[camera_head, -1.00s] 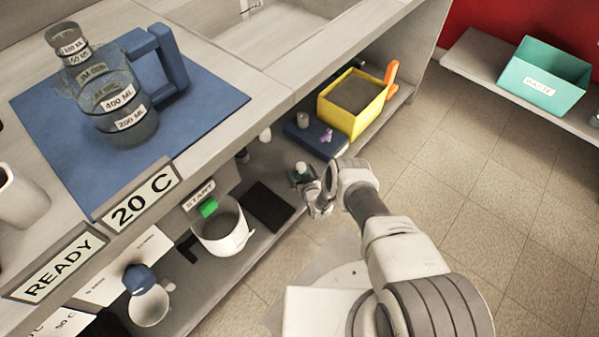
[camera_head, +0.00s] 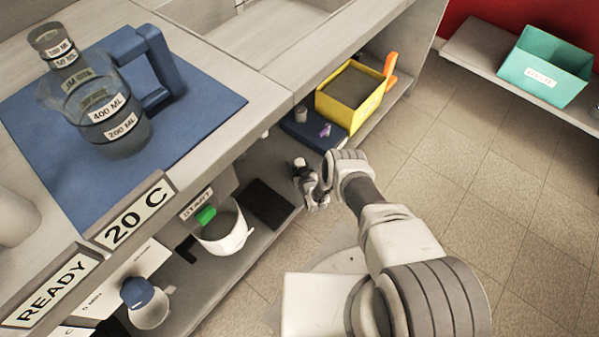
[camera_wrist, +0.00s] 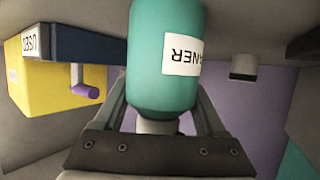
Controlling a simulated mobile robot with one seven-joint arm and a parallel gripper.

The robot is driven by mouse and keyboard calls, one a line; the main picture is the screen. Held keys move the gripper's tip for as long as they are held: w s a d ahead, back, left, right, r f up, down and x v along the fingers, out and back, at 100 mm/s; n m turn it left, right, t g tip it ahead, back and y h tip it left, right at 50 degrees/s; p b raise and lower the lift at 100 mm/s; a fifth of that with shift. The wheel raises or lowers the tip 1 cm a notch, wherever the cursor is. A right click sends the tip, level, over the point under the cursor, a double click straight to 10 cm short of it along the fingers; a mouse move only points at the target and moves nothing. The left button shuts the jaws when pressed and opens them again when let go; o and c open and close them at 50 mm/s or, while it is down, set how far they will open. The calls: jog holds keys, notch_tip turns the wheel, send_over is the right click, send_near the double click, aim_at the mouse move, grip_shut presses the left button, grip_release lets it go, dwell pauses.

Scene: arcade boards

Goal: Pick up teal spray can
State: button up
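The teal spray can (camera_wrist: 150,60) fills the upper middle of the wrist view, upside down in the picture. Its white label reads "ANER", and its pale neck points down toward my gripper's base. My gripper (camera_wrist: 163,95) has one finger on each side of the can, close against its edges. The fingertips are partly hidden by the can, so I cannot tell whether they press on it. In the head view my gripper (camera_head: 304,174) is low at the lower shelf, and the can is not visible there.
The counter (camera_head: 262,94) overhangs the shelf. Floor on the right is clear.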

jog(key=c, duration=0.7)
grip_shut()
jog(key=shift+r, duration=0.1)
